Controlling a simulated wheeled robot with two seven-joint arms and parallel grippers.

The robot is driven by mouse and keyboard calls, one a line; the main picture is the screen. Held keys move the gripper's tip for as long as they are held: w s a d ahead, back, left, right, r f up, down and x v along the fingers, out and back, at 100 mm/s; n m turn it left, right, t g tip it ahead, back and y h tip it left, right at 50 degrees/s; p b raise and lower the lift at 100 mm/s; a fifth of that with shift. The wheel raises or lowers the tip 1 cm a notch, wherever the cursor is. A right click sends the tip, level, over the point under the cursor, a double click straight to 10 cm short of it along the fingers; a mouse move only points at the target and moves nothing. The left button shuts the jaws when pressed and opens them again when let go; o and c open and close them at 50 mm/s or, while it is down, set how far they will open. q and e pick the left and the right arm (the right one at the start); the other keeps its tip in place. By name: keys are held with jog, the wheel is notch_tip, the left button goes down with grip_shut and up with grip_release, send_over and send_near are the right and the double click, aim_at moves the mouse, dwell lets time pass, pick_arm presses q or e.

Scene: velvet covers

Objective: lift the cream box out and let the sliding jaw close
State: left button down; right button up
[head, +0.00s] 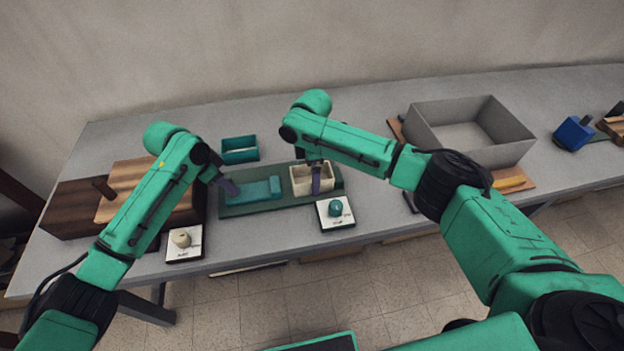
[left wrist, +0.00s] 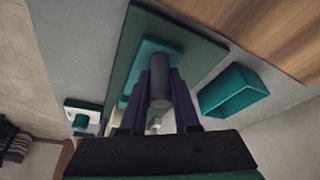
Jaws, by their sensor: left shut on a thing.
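The cream box (head: 299,183) is an open, light-coloured box at the right end of a dark green board (head: 232,211). The teal sliding jaw (head: 262,189) lies on the same board to its left, with a raised block at its right end beside the box. My left gripper (head: 229,187) is at the left end of the jaw. In the left wrist view its fingers (left wrist: 160,90) are shut on a grey upright post (left wrist: 160,92) above the teal jaw (left wrist: 143,68). My right gripper (head: 317,178) is at the cream box, one finger in front of its near wall; its finger gap is hidden.
A small open teal box (head: 240,156) stands behind the board. White plates with a cream knob (head: 181,238) and a teal knob (head: 336,208) lie in front. A large grey bin (head: 490,155) stands right. Wooden blocks (head: 75,208) fill the left end.

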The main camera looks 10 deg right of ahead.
pick_arm(q)
jog(key=shift+w+r, duration=0.1)
pick_arm(e)
jog(key=c, duration=1.2)
notch_tip(320, 180, up, 15)
